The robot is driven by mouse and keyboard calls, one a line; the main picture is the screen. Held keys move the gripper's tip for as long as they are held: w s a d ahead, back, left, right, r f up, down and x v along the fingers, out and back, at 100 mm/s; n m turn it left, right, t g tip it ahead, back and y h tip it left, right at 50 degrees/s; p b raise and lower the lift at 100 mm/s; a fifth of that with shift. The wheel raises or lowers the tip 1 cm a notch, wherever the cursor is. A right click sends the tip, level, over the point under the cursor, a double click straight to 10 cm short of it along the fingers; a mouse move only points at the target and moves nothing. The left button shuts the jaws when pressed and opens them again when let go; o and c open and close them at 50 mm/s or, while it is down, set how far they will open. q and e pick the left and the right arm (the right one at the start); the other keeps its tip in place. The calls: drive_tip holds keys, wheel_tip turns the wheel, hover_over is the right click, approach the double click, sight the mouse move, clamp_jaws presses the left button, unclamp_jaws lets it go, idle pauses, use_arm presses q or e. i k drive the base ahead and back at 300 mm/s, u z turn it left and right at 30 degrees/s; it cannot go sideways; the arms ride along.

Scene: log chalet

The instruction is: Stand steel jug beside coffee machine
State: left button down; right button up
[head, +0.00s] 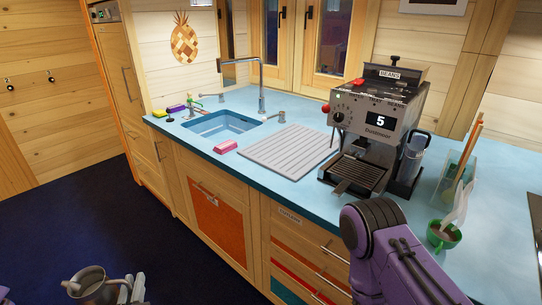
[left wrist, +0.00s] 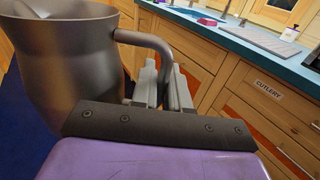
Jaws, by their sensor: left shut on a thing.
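The steel jug (head: 93,287) is at the bottom left of the head view, in front of the cabinets and off the counter. It fills the left of the left wrist view (left wrist: 65,65), looking roughly upright, with its handle (left wrist: 150,42) towards the gripper. My left gripper (head: 133,291) is shut on the jug's handle; its fingers also show in the left wrist view (left wrist: 163,85). The coffee machine (head: 372,118) stands on the blue counter (head: 292,182), far to the right of the jug. My right gripper is out of view; a purple arm link of mine crosses the lower right.
A ridged drainboard (head: 290,152) lies left of the machine, beside the sink (head: 222,125) and a pink sponge (head: 225,146). A container (head: 412,160) stands against the machine's right side. Counter between drainboard and front edge is clear.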

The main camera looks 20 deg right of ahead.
sight(501, 263)
drive_tip(key=k, duration=1.35)
drive_tip(key=z, duration=1.95)
drive_tip(key=i, duration=0.55)
drive_tip(key=z, duration=0.05)
